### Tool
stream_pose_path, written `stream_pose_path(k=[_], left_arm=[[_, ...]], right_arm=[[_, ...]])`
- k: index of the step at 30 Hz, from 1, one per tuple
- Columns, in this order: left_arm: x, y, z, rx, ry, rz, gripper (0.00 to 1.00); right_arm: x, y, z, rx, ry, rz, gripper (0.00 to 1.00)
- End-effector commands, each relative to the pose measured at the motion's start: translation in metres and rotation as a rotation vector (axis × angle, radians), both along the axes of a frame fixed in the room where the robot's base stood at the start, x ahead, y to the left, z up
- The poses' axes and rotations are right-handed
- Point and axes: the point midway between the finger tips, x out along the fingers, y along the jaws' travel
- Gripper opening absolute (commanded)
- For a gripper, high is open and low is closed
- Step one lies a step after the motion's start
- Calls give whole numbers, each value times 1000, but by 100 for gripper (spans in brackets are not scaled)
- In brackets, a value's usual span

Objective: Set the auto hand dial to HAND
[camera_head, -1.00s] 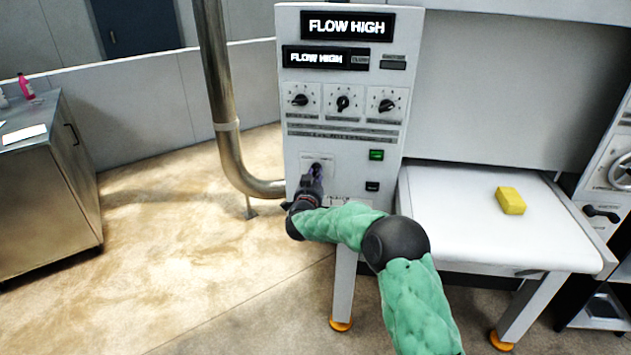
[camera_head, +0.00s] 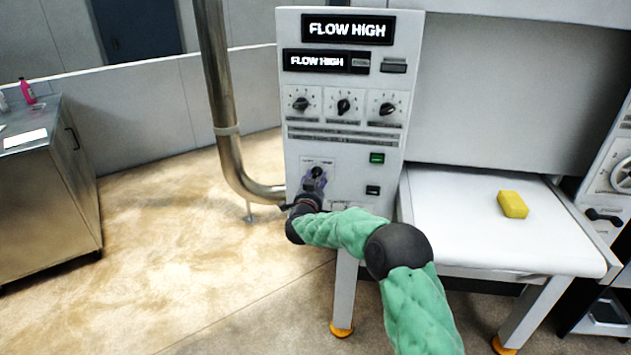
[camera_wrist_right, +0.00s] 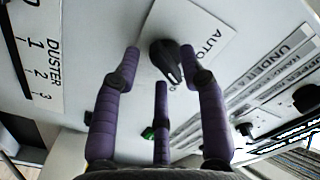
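The auto hand dial is a black knob (camera_head: 316,171) on a light square plate, low on the front of the grey control panel (camera_head: 293,150). In the right wrist view the knob (camera_wrist_right: 165,58) shows close up, with the word AUTO on the plate beside it. The word HAND is not readable. My right gripper (camera_head: 315,184) is just in front of and below the dial. In the wrist view its purple fingers (camera_wrist_right: 160,72) are spread to either side of the knob, with a visible gap, and hold nothing. My left gripper is out of view.
Above the dial are three numbered knobs (camera_head: 344,106) and FLOW HIGH displays (camera_head: 347,30). A green button (camera_head: 377,158) and a black switch (camera_head: 373,190) are to its right. A metal pipe (camera_head: 229,150) stands left. A yellow block (camera_head: 512,204) lies on the white table (camera_head: 460,220).

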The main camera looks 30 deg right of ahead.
Motion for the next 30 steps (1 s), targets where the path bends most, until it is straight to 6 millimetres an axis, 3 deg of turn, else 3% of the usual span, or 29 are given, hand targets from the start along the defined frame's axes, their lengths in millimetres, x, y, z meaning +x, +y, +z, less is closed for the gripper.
stream_pose_path(k=[13, 30], left_arm=[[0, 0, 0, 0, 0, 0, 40], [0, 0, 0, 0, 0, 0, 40]], right_arm=[[-8, 8, 1, -1, 1, 2, 45], [-83, 71, 0, -1, 0, 1, 45]])
